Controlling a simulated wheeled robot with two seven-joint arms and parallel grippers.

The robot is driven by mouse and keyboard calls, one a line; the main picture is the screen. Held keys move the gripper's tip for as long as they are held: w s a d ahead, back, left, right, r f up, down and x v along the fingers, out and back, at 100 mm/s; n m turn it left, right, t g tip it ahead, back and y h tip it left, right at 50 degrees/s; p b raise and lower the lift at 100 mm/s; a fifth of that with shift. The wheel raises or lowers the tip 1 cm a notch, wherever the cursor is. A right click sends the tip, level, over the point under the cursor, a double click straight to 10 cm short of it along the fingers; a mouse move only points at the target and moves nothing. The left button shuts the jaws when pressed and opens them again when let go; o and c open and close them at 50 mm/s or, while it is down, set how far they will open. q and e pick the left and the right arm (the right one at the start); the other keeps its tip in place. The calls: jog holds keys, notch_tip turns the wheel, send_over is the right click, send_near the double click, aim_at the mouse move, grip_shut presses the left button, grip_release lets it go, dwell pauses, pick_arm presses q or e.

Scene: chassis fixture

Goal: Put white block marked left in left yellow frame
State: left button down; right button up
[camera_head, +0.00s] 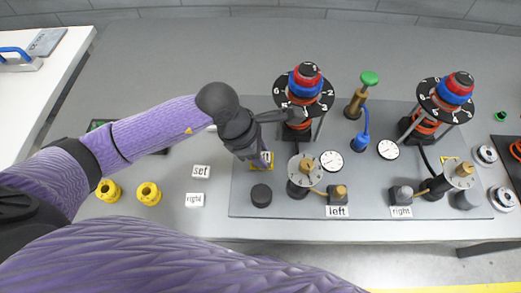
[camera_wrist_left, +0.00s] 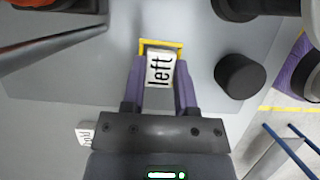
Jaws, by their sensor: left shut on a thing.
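The white block (camera_wrist_left: 159,69) marked "left" is between the fingers of my left gripper (camera_wrist_left: 160,88) in the left wrist view. The gripper is shut on it. The left yellow frame (camera_wrist_left: 161,43) shows just beyond and around the block's far end. I cannot tell whether the block is down inside the frame or just above it. In the head view my left gripper (camera_head: 265,161) points down at the left yellow frame (camera_head: 254,165) and hides most of the block. My right gripper is not in view.
White blocks marked "set" (camera_head: 201,171) and "right" (camera_head: 195,199) lie left of the grey plate (camera_head: 240,202). A black cylinder (camera_head: 261,195) stands close to the left frame. A dial post (camera_head: 305,170) and a tall red-blue knob stand (camera_head: 306,85) are nearby.

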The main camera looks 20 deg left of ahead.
pick_arm(q)
jog(key=shift+f, duration=0.15)
dwell(0.4)
jog(key=shift+c, duration=1.5)
grip_release()
notch_tip(320, 180, up, 7)
jog(key=p, duration=0.5)
